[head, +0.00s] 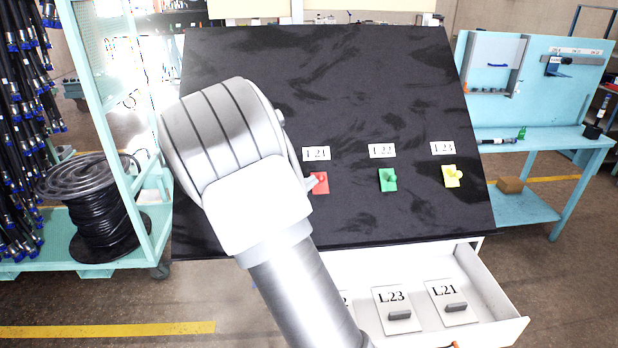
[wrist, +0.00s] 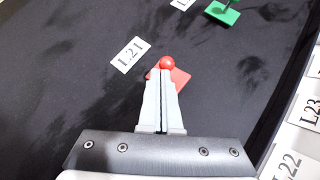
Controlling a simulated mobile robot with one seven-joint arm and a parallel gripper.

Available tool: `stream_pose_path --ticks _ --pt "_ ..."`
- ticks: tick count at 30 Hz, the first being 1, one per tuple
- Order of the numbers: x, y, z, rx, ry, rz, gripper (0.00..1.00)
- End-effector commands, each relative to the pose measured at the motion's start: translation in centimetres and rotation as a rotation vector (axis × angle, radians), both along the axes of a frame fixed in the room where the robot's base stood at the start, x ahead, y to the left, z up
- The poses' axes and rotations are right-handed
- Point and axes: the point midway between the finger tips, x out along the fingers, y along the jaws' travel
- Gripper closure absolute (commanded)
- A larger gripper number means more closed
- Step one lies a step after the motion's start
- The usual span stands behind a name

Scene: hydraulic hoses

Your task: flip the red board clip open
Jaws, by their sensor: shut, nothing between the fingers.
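The red board clip (head: 320,183) is on the black sloped board (head: 330,90), just below the L21 label (head: 316,154). In the wrist view the clip (wrist: 180,77) shows as a red base with a round red knob at the fingertips. My gripper (wrist: 162,72) is shut, with its tips at or right by the knob; I cannot tell whether they touch. In the head view my arm covers most of the gripper, and one fingertip (head: 311,182) shows at the clip's left edge. I cannot tell how far the clip is open.
A green clip (head: 388,180) and a yellow clip (head: 452,176) sit to the right on the board. Below, an open white drawer (head: 500,300) holds labelled plates. A hose rack stands left, a blue workbench (head: 545,140) right.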

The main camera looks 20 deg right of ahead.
Motion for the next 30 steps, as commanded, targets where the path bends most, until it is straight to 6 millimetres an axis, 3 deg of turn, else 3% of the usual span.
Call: stream_pose_path --ticks 1,16,30 --pt "0.0 -0.1 0.9 0.009 0.023 -0.003 1.0" --pt "0.8 -0.3 2.3 0.075 0.251 -0.003 1.0" --pt "1.9 -0.6 3.6 0.073 0.252 -0.002 1.0"
